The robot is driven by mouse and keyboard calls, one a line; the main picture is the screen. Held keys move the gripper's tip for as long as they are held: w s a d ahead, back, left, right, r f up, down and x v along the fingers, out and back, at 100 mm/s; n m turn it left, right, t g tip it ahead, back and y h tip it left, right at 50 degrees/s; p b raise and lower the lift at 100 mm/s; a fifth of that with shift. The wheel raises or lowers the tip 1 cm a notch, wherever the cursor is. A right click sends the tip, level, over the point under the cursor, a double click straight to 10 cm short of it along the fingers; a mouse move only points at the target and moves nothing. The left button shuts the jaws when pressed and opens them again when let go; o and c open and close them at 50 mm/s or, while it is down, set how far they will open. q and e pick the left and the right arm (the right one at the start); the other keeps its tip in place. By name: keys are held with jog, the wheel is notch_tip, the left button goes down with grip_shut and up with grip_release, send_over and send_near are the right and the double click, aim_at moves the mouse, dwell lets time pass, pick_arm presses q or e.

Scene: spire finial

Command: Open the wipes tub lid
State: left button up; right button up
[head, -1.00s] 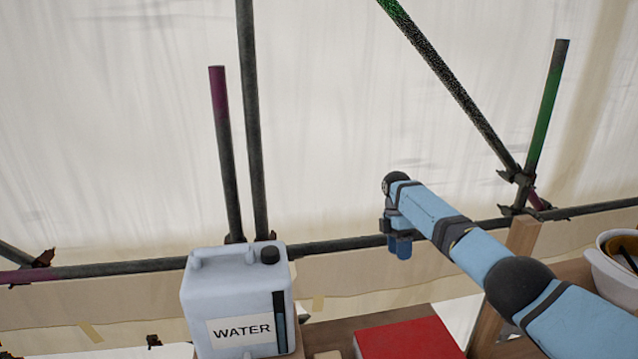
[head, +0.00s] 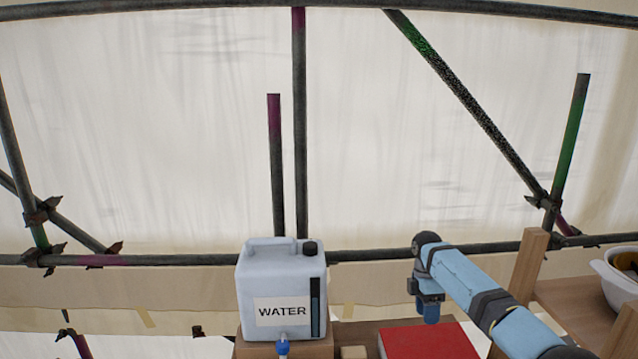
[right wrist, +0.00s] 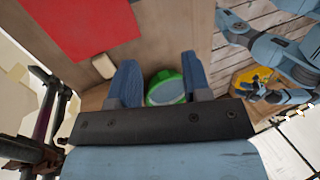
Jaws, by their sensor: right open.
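In the right wrist view a round green tub (right wrist: 165,88) with a pale grey-blue top, which looks like the wipes tub, shows between the fingers of my right gripper (right wrist: 160,85). The fingers are spread on either side of it in the picture; I cannot tell how far below them it stands. The near part of the tub is hidden by the gripper body. In the head view my right gripper (head: 428,308) points down just behind the red surface, and no tub shows there. Blue arm links, apparently my left arm, show at the right of the wrist view; its gripper is unclear.
A white water container (head: 282,290) stands left of the red surface (head: 428,342). A small pale block (head: 353,352) lies between them. A wooden post (head: 528,265) and a white bowl (head: 618,285) are on the right. Scaffold poles (head: 300,130) stand behind.

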jog(key=s+a+f+m, duration=0.1)
jog(key=s+a+f, duration=0.4)
jog(key=f, duration=0.4)
jog(key=s+a+f+m+t+y, duration=0.15)
jog(key=s+f, duration=0.25)
jog(key=s, duration=0.5)
jog(key=s+a+f+m+t, duration=0.2)
jog(key=s+a+f+m, duration=0.1)
jog(key=s, duration=0.6)
jog(key=s+d+r+m+t, duration=0.1)
jog(key=s+d+r+m, duration=0.25)
jog(key=s, duration=0.45)
jog(key=s+d+r+m+t, duration=0.2)
jog(key=s+r+m, duration=0.2)
jog(key=s, duration=0.5)
jog(key=s+d+r+m+t, duration=0.1)
jog(key=s+d+r+m, duration=0.25)
jog(key=s, duration=0.45)
pick_arm(q)
jog(key=shift+w, duration=0.35)
pick_arm(e)
jog(key=w+a+f+t+y, duration=0.1)
jog(key=w+a+f+t, duration=0.2)
jog(key=f, duration=0.4)
jog(key=w+a+f+t, duration=0.2)
jog(key=a+f+t, duration=0.1)
jog(key=f, duration=0.4)
jog(key=shift+w+f+t+y, duration=0.3)
jog(key=shift+w+t+y, duration=0.1)
jog(key=shift+t, duration=0.15)
